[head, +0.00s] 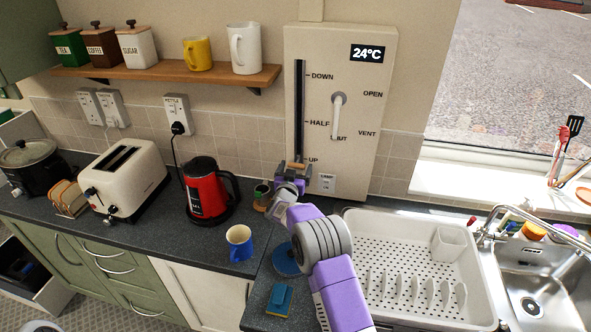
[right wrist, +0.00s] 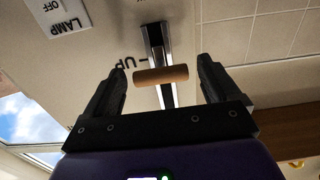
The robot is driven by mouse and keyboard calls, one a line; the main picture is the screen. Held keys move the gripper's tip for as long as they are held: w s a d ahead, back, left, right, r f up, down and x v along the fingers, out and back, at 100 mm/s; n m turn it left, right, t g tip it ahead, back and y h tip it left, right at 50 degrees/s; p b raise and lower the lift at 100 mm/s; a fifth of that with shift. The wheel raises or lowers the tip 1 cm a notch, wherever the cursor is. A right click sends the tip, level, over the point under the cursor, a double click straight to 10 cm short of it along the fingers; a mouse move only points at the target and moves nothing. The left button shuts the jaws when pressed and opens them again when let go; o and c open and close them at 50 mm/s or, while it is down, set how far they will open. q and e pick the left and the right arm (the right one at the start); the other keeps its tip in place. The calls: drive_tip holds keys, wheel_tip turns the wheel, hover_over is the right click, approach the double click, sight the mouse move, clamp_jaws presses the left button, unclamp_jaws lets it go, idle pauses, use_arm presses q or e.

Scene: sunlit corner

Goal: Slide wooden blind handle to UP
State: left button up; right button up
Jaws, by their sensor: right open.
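A pale wall panel (head: 375,60) has a dark vertical slot (head: 300,90) marked DOWN at the top, HALF in the middle and UP near the bottom. The short wooden blind handle (head: 296,165) is low on this slot, about level with the UP mark. In the right wrist view the wooden handle (right wrist: 160,75) lies crosswise on the slot rail, close to the UP lettering (right wrist: 130,65). My right gripper (head: 293,177) is open at the handle. Its fingers (right wrist: 162,85) stand to either side of the handle, with visible gaps. My left gripper is not in view.
A lamp switch (head: 326,182) is just right of the slot's lower end. A red kettle (head: 205,190), a blue mug (head: 239,243) and a toaster (head: 125,180) stand left on the counter. A white dish rack (head: 415,300) and sink (head: 540,290) are to the right.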

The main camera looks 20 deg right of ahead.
drive_tip(key=v, duration=0.7)
drive_tip(key=shift+s+a+b, duration=0.2)
drive_tip(key=shift+s+b, duration=0.05)
drive_tip(key=shift+b, duration=0.05)
idle(0.4)
